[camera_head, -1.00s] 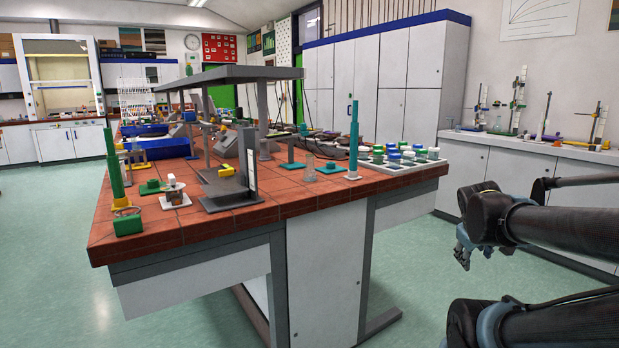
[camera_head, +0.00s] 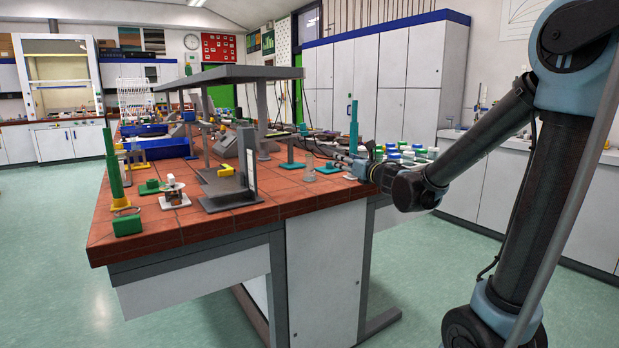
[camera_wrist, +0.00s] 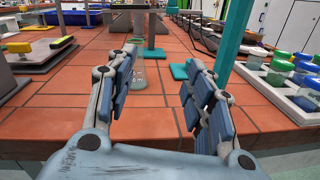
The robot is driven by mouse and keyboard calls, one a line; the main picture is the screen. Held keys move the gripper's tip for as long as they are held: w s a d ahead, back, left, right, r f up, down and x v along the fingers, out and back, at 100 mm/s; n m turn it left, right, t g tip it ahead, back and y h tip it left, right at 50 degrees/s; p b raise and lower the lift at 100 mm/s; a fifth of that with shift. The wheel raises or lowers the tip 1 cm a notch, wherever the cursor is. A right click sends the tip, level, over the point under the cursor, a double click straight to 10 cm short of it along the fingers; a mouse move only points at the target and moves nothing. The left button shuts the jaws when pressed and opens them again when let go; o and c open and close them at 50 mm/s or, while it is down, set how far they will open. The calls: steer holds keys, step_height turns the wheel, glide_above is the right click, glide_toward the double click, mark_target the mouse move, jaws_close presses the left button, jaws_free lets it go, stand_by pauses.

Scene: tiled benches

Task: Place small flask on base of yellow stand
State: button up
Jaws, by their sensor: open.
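A small clear glass flask (camera_head: 309,173) stands upright on the tiled bench, right of the grey frame. In the wrist view the flask (camera_wrist: 138,76) shows beyond and between my fingers, nearer the left one, not held. My gripper (camera_head: 338,159) is open and empty, low over the bench and to the right of the flask; its spread fingers fill the wrist view (camera_wrist: 160,75).
A grey frame with upright plate (camera_head: 232,203) stands left of the flask. A teal column (camera_head: 353,125) stands close to my gripper; it shows at right in the wrist view (camera_wrist: 229,42). A white tray of capped jars (camera_wrist: 290,92) is on the right. Tiles before the flask are clear.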

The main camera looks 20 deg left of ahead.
steer(key=s+a+f+n+g+y, duration=0.1)
steer(key=a+n+g, duration=0.1)
steer(key=a+n, duration=0.1)
glide_toward(312, 157)
steer(key=x, duration=0.6)
steer(key=shift+s+a+r, duration=0.1)
steer(key=shift+a+r, duration=0.05)
steer(key=shift+a, duration=0.05)
steer(key=shift+x, duration=2.85)
steer(key=shift+d, duration=0.15)
jaws_close()
